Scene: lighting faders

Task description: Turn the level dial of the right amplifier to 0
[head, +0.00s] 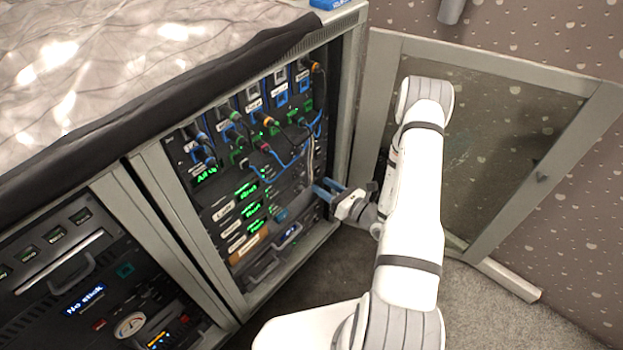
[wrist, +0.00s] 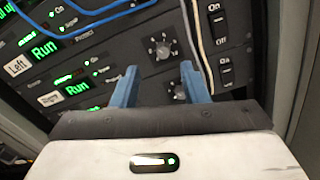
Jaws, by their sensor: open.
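In the wrist view, the lower amplifier (wrist: 122,88) has a green "Run" display and a small white label (wrist: 50,98) too blurred to read surely; I take it as the right amplifier. Its dark level dial (wrist: 179,91) shows between my blue fingers, closer to the right finger, its lower part cut off by my gripper. Its pointer setting cannot be read. My gripper (wrist: 161,76) is open and empty, facing the panel; no contact with the dial is visible. In the head view, my gripper (head: 328,188) is at the rack's right side.
The amplifier labelled "Left" (wrist: 17,65) is just above, with its own dial (wrist: 162,48). Rocker switches (wrist: 226,72) sit to the right. Blue cables (wrist: 95,20) and pale cables (wrist: 194,35) hang near the fingers. The open glass door (head: 500,150) stands right of my arm.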

